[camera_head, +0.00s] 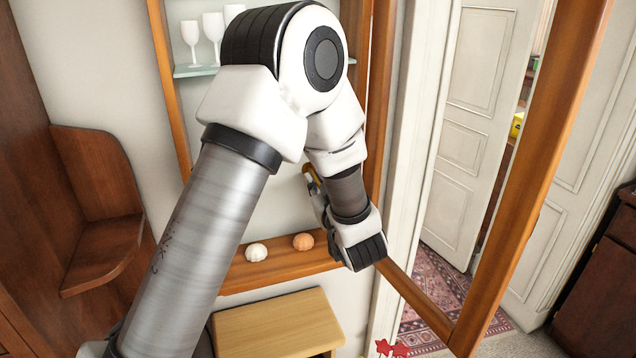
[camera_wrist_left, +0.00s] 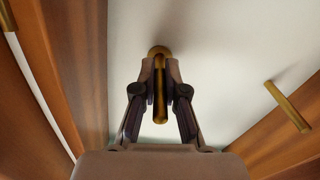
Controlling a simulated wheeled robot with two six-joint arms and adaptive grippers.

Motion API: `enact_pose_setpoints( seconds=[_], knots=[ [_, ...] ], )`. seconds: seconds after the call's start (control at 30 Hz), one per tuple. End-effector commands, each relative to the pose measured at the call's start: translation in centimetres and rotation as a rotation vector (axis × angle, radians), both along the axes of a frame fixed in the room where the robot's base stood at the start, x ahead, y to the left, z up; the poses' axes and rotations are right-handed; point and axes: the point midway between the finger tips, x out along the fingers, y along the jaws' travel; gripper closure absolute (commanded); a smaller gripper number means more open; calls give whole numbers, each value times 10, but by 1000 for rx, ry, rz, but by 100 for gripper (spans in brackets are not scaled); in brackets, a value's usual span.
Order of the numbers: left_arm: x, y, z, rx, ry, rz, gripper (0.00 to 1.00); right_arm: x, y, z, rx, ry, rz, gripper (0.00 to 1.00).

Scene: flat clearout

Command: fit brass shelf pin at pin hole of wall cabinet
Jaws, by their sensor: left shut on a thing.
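My left gripper (camera_head: 314,188) is inside the open wall cabinet (camera_head: 280,267), near its right side and above its bottom board. In the left wrist view the left gripper (camera_wrist_left: 160,75) is shut on the brass shelf pin (camera_wrist_left: 160,108); a rounded brass end shows just past the fingertips. A bit of brass (camera_head: 308,172) shows at the fingers in the head view. Another brass pin (camera_wrist_left: 288,106) sticks out at the right of the wrist view, apart from the gripper. I cannot make out the pin hole. My right gripper is not in view.
A glass shelf (camera_head: 194,71) with stemmed glasses (camera_head: 190,38) is high in the cabinet. Two shell-like ornaments, one pale (camera_head: 256,252) and one orange (camera_head: 303,242), sit on the bottom board. A wooden frame (camera_head: 537,150) stands to the right; a wooden stool (camera_head: 275,325) is below.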

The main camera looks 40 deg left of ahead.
Motion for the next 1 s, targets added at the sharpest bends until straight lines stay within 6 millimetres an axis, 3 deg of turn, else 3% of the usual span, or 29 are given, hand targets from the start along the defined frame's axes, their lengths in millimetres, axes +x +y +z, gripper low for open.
enact_pose_setpoints(
  seconds=[0.3,0.4,0.77,1.0],
  knots=[
    [4,7,0,0,-1,1,100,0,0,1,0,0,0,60],
    [4,7,0,0,-1,0,61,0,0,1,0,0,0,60],
    [3,4,0,2,0,-1,60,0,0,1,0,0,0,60],
    [-14,-32,1,7,1,-6,60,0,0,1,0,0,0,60]
  ],
)
